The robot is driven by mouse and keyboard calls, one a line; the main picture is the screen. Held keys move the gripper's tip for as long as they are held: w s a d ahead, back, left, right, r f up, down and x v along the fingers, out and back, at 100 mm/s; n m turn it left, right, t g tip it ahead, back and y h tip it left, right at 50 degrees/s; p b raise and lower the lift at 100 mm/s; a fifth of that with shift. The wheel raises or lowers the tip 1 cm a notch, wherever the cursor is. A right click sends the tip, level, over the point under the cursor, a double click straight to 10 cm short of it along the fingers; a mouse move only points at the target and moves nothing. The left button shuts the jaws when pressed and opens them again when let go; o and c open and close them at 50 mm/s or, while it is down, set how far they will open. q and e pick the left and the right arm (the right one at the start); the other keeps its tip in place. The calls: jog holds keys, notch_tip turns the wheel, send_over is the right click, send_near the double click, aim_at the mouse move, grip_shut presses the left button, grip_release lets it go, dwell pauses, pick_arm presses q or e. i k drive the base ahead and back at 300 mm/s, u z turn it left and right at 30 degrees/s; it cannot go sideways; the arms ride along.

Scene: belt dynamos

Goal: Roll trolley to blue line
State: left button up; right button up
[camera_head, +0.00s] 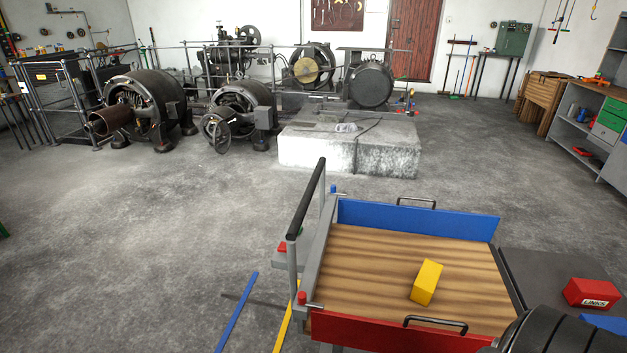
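The trolley (380,262) stands at the lower right of the head view. It has a wooden deck, a blue side board (415,219), a red side board (390,331) and a black push bar (307,198) on grey posts at its left end. A yellow block (426,282) lies on the deck. The blue line (237,312) is a strip on the floor left of the trolley. A yellow line (286,323) lies between it and the trolley, close by the trolley's left end. The trolley's wheels are hidden. Neither of my grippers is in view.
A red box marked LINKS (591,293) sits on a dark surface (548,273) right of the trolley. A pale block (350,148) stands behind it, with dynamos (240,108) and railings at the back left. The floor left of the lines is open.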

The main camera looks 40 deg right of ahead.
aim_at(346, 268)
jog(key=z, duration=0.45)
jog(key=i, duration=0.65)
jog(key=z, duration=1.15)
jog(key=i, duration=0.45)
jog(key=z, duration=0.45)
